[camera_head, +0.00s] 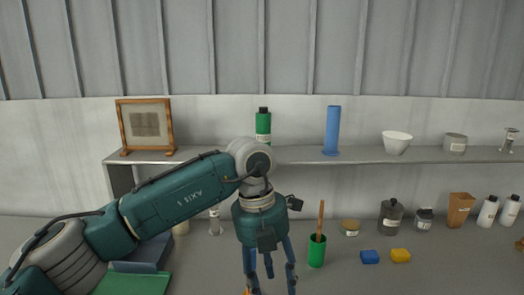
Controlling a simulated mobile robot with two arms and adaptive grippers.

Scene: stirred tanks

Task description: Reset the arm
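My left arm comes in from the left in the head view, a teal and grey arm that bends down at the middle of the picture. Its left gripper (270,281) points down over the bench, with its blue-grey fingers spread apart. I see nothing between the fingers, though their tips reach close to the lower picture edge. A small orange bit (247,292) shows at that edge beside the left finger; I cannot tell what it is. My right gripper is not in view.
A green cup (317,252) with a wooden handle stands just right of the gripper. Jars and bottles line the bench's back. The shelf (300,155) holds a frame, a green bottle (263,124), a blue cylinder (332,130) and a white bowl (397,143).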

